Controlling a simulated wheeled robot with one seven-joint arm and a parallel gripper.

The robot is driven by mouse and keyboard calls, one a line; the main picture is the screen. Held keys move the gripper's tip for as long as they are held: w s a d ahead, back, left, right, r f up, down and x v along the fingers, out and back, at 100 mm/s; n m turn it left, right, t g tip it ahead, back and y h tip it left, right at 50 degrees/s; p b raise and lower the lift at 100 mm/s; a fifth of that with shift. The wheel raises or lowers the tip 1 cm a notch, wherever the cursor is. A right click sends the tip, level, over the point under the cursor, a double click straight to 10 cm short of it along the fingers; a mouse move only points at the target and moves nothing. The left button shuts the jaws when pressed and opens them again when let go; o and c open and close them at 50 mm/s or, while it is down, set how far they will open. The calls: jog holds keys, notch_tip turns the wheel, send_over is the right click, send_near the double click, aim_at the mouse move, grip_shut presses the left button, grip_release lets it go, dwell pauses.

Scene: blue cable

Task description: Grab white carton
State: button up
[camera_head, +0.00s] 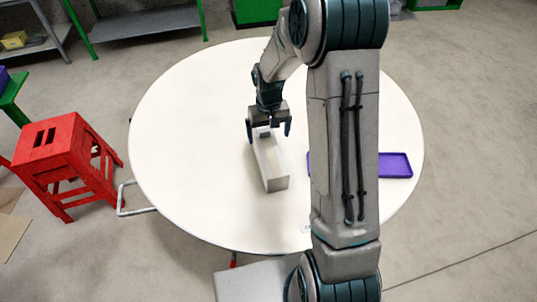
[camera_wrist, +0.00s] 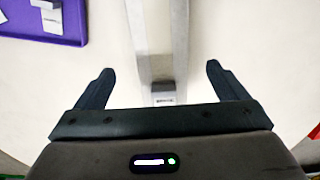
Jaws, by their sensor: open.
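The long white carton (camera_head: 272,172) lies on the round white table near its middle, with its long side running toward the front. In the wrist view the carton (camera_wrist: 181,45) runs up the picture between the fingers, with two long pale edges and a small labelled grey piece (camera_wrist: 162,98) near its close end. My gripper (camera_head: 268,130) is open over the far end of the carton, one finger on each side. In the wrist view my gripper (camera_wrist: 159,70) shows gaps between both fingers and the carton. I cannot tell how high the fingertips are above the table.
A purple tray (camera_head: 397,165) lies on the table at the right, partly hidden by my arm. In the wrist view the tray (camera_wrist: 66,34) holds a pale grey object (camera_wrist: 47,14). A red stool (camera_head: 62,150) stands left of the table. The table's left side is clear.

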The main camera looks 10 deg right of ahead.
aim_at(268, 147)
jog(key=shift+f+p, duration=0.75)
jog(key=shift+f, duration=4.05)
jog(key=c, duration=1.6)
jog(key=shift+r, duration=0.1)
jog(key=shift+c, duration=0.8)
jog(key=shift+w+r, duration=0.1)
jog(key=shift+r, duration=0.05)
